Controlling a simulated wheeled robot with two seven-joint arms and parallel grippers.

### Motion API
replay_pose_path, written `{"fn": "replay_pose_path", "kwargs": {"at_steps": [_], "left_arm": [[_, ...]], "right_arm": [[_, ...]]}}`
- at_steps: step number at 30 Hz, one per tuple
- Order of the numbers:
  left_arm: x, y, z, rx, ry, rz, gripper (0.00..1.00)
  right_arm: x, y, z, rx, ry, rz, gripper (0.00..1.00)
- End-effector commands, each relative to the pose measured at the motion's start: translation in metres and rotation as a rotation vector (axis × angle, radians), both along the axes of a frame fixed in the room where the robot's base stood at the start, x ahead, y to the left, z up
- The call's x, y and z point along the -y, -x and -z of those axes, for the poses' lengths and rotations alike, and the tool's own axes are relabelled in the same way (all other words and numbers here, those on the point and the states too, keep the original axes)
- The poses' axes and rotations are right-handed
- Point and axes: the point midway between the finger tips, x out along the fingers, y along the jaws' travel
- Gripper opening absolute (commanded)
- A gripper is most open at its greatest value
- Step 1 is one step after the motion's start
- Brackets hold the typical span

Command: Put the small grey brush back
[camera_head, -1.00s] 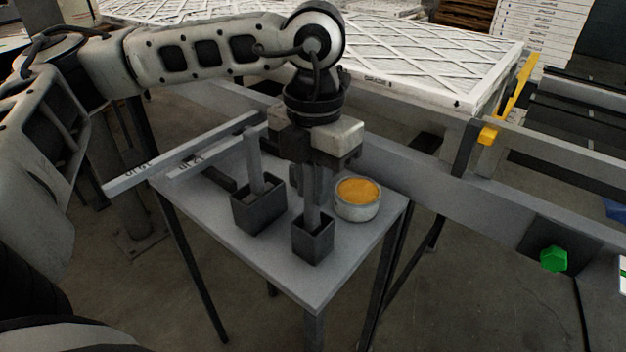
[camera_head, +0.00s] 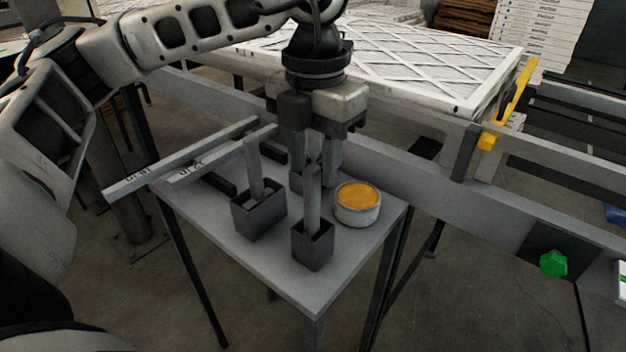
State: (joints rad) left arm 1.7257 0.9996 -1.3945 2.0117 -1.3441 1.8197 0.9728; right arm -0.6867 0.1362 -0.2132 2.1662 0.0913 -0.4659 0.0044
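The small grey brush (camera_head: 313,205) stands upright with its lower end inside the small dark square holder (camera_head: 313,250) at the front of the grey table. Its lower end is hidden by the holder's walls. My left gripper (camera_head: 314,172) is open and empty. Its fingers are apart, just behind the top of the brush handle in the picture. The gripper's contact with the brush cannot be seen. My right gripper is not in view.
A second dark holder (camera_head: 260,222) with an upright grey handle stands left of the brush. A round tin with orange contents (camera_head: 357,205) stands at right. Two long grey bars (camera_head: 190,155) overhang the table's (camera_head: 285,280) left edge. A rail and filter (camera_head: 440,75) lie behind.

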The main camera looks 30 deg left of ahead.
Motion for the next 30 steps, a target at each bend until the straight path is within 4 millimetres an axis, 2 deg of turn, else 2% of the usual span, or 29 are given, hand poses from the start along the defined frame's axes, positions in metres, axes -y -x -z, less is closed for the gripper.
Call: {"fn": "replay_pose_path", "kwargs": {"at_steps": [1, 6, 12, 30], "left_arm": [[0.001, -0.001, -0.013, 0.004, 0.001, 0.002, 0.38], [0.001, -0.001, -0.047, 0.003, 0.002, 0.002, 0.38], [0.001, -0.001, -0.068, 0.001, 0.000, 0.002, 0.38], [0.000, -0.001, -0.072, -0.001, 0.000, 0.002, 0.38]], "right_arm": [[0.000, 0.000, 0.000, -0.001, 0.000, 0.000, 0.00], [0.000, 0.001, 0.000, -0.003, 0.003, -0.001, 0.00], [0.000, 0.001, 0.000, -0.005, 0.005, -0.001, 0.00], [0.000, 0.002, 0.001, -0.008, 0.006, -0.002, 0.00]]}}
